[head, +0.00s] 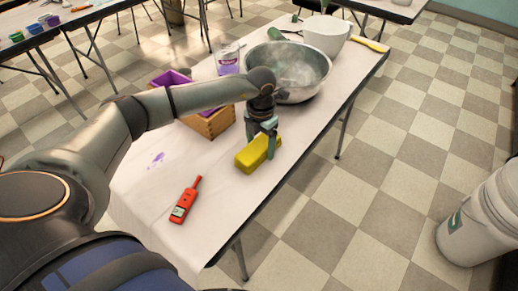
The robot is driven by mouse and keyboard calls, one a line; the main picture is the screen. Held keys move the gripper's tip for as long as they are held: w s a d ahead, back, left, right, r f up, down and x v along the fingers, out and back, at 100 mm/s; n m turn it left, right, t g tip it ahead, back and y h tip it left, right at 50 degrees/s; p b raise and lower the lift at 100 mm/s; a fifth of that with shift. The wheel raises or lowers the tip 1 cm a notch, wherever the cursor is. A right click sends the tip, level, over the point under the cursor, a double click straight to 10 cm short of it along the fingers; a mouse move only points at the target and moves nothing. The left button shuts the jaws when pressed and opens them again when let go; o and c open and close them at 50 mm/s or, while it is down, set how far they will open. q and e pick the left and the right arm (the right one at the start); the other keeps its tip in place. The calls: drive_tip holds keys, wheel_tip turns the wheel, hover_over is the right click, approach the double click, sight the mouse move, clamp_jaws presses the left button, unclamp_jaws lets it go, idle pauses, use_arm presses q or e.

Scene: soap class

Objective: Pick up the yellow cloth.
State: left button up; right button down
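The yellow cloth (252,156) is a folded, block-like bundle lying on the white-covered table near its right edge, in the middle of the head view. My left gripper (262,142) points down over the cloth's far right end. Its two fingers are spread apart, one at the far side of the cloth and one in front of its right end. I cannot see whether they touch the cloth. My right gripper is not in view.
A wooden box (213,124) with purple contents stands left of the gripper. A large metal bowl (300,72) stands behind it, with a white bowl (326,36) farther back. A red meter (184,203) lies at the front left. The white tabletop (225,200) near the cloth is clear.

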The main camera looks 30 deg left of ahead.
sight(261, 143)
use_arm(q)
drive_tip(key=c, duration=0.9)
drive_tip(key=shift+r, duration=0.2)
drive_tip(key=shift+r, duration=0.25)
wheel_tip(261, 143, up, 2)
drive_tip(key=shift+w+r, duration=0.1)
drive_tip(key=shift+r, duration=0.05)
drive_tip(key=s+r, duration=0.1)
drive_tip(key=s+a+r, duration=0.1)
drive_tip(key=r, duration=0.1)
drive_tip(key=s+r, duration=0.2)
drive_tip(key=shift+a, duration=0.25)
drive_tip(key=s+a+r, duration=0.1)
drive_tip(key=s, duration=0.2)
drive_tip(key=s+a+r, duration=0.1)
drive_tip(key=s+r, duration=0.1)
drive_tip(key=s, duration=0.1)
drive_tip(key=s+a+r, duration=0.1)
drive_tip(key=s+r, duration=0.1)
drive_tip(key=s, duration=0.1)
drive_tip(key=shift+s, duration=0.2)
